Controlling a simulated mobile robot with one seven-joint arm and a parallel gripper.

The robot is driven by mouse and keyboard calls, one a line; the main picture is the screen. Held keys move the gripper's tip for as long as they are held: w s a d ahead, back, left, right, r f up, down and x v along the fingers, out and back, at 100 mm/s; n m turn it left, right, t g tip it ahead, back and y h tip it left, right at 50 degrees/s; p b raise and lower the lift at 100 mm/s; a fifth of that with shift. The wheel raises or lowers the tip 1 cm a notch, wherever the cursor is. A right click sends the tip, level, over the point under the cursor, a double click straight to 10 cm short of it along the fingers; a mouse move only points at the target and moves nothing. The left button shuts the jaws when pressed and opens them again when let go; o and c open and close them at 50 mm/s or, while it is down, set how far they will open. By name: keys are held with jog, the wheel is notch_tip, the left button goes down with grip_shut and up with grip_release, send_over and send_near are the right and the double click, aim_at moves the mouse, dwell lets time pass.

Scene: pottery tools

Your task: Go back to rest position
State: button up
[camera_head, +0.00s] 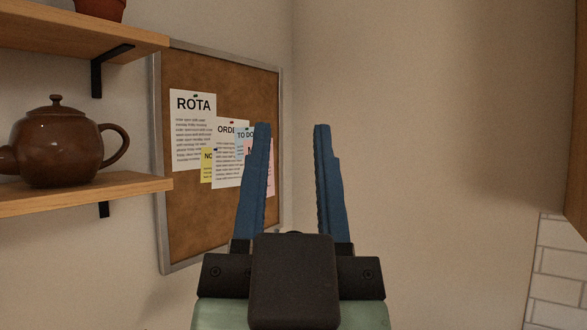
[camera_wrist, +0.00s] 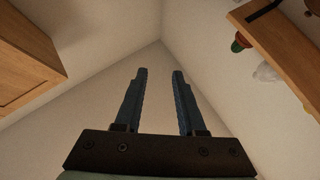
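My gripper (camera_head: 292,128) points upward in the middle of the head view. Its two blue fingers stand apart with nothing between them, so it is open and empty. The wrist view also shows the gripper (camera_wrist: 160,73) open, with bare wall and the room corner behind the fingertips. No object is held.
A cork board (camera_head: 215,215) with pinned papers hangs behind the gripper. At left, a brown teapot (camera_head: 58,148) stands on a wooden shelf (camera_head: 90,192), below an upper shelf (camera_head: 95,38). A wooden cabinet (camera_wrist: 27,62) shows at left in the wrist view. White tiles (camera_head: 560,265) are at lower right.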

jog(key=shift+s+r+n+t, duration=0.3)
jog(key=shift+s+r+t, duration=0.3)
jog(key=shift+s+r, duration=0.5)
jog(key=shift+w+f+b, duration=0.1)
jog(key=shift+f+b, duration=0.75)
jog(key=shift+f, duration=0.05)
jog(key=shift+a, duration=0.1)
